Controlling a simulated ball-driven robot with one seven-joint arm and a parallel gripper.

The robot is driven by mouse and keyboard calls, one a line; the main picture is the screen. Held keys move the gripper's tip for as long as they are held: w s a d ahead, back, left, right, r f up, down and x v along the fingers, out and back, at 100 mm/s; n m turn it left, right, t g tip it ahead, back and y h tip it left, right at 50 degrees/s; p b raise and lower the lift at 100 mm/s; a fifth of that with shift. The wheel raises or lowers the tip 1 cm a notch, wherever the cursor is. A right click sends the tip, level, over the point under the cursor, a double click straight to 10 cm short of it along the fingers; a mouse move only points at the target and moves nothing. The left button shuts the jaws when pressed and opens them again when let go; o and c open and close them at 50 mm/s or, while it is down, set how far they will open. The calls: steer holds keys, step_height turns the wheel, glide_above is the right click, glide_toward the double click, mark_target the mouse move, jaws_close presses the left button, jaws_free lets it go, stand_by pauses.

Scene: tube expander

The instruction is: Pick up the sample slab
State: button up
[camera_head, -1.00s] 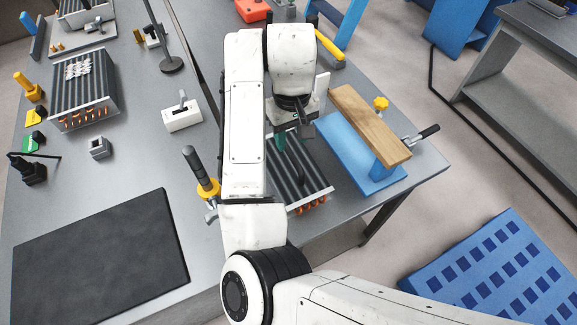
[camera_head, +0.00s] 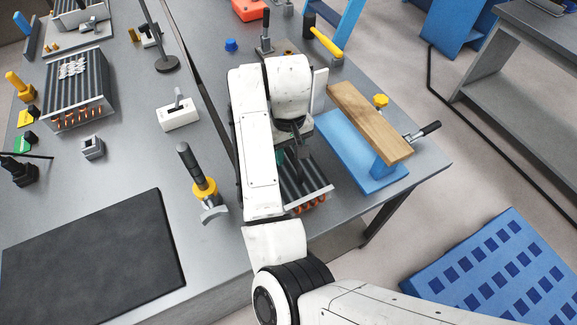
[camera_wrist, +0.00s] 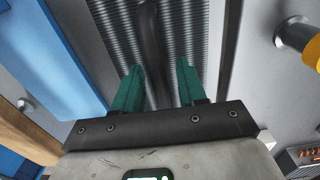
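A finned slab (camera_head: 311,181) with dark fins and copper tube ends lies on the table, partly hidden under my arm; I take it for the sample slab. It fills the upper middle of the wrist view as ribbed grey metal (camera_wrist: 108,32). My gripper (camera_wrist: 160,72) is over it. Its two green fingers are spread apart, one at each side of a dark strip (camera_wrist: 149,35) that runs along the ribs. I cannot tell whether that strip is a bar or a shadow. In the head view only a bit of green finger shows, and contact cannot be judged.
A blue fixture (camera_head: 345,150) with a wooden board (camera_head: 367,120) stands close right of the slab. A yellow-collared tool (camera_head: 204,187) stands to the left. A second finned block (camera_head: 76,95) lies at far left. A black mat (camera_head: 90,260) covers the front left.

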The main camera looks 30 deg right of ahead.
jaws_close()
steer(key=shift+r, duration=0.1)
stand_by(1.1)
